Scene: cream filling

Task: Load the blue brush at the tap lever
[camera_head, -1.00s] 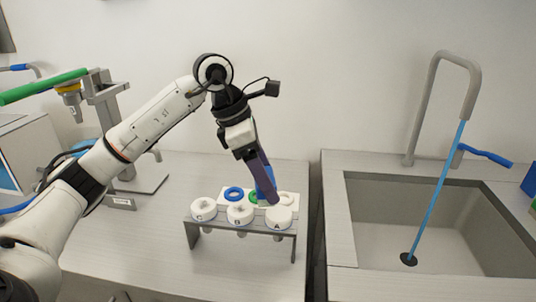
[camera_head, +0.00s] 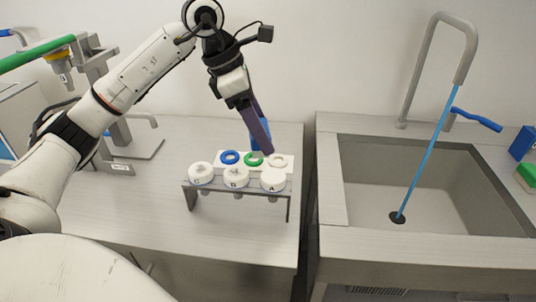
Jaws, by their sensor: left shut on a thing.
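My left gripper (camera_head: 266,150) points down over the back of the tube rack, its dark purple fingers shut on a blue piece (camera_head: 260,133). That piece is mostly hidden behind the fingers, so I cannot make out its full shape or confirm it is the brush. The blue tap lever (camera_head: 476,119) sticks out to the right of the grey tap (camera_head: 436,60) at the sink. A thin blue stream (camera_head: 428,150) runs from the spout to the drain. My right gripper is not in view.
A grey rack (camera_head: 235,186) holds white-capped tubes A, B and C. Behind it a white plate (camera_head: 287,163) carries blue, green and white rings. A blue block (camera_head: 522,142) and a green block (camera_head: 527,176) stand at the right edge. The sink (camera_head: 350,185) is right of the counter gap.

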